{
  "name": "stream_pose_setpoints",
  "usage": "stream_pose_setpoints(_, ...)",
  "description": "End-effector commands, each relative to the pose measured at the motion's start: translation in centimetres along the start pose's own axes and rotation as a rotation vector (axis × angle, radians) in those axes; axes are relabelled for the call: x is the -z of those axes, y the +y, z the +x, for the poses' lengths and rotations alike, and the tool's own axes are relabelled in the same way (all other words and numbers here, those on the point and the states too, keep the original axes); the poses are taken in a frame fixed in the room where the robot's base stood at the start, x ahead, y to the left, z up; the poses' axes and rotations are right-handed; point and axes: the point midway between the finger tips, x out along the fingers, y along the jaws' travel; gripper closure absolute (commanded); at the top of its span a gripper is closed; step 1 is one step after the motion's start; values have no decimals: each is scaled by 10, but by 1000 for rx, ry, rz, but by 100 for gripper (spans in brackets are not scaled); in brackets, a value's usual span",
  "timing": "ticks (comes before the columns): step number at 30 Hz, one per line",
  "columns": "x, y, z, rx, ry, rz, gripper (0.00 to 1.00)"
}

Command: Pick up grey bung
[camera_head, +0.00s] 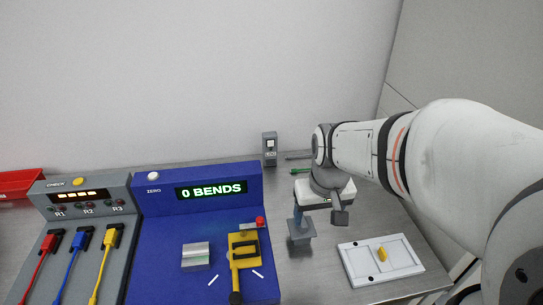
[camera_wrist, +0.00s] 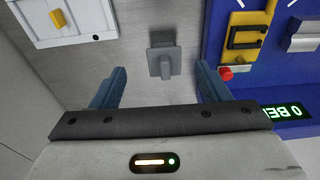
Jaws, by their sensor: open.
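The grey bung (camera_wrist: 163,55) has a square grey top on a narrower stem. In the wrist view it lies ahead of my gripper (camera_wrist: 160,69), roughly centred between the two blue fingers, which are apart and empty. In the head view the bung (camera_head: 302,229) appears on the metal table, just below my gripper in the picture, between the blue panel and the white plate. My arm reaches in from the right. No contact between the fingers and the bung shows; the exact height gap cannot be told.
A blue panel (camera_head: 165,235) reading "0 BENDS", with a yellow fixture (camera_head: 243,252), stands left of the bung. A white plate (camera_head: 355,262) with a yellow knob (camera_head: 382,254) lies right. A small switch box (camera_head: 270,150) stands behind. Cables on a grey panel (camera_head: 60,205) lie far left.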

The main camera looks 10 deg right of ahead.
Motion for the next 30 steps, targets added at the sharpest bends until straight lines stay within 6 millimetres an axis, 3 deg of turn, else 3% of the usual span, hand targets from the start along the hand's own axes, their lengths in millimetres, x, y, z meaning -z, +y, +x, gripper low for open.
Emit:
stream_pose_setpoints(6, 46, 2, 43, 0, -90, -2, 30)
stream_pose_setpoints(12, 66, 4, 72, 1, -131, -1, 30)
stream_pose_setpoints(30, 62, -4, 141, 1, -142, 1, 30)
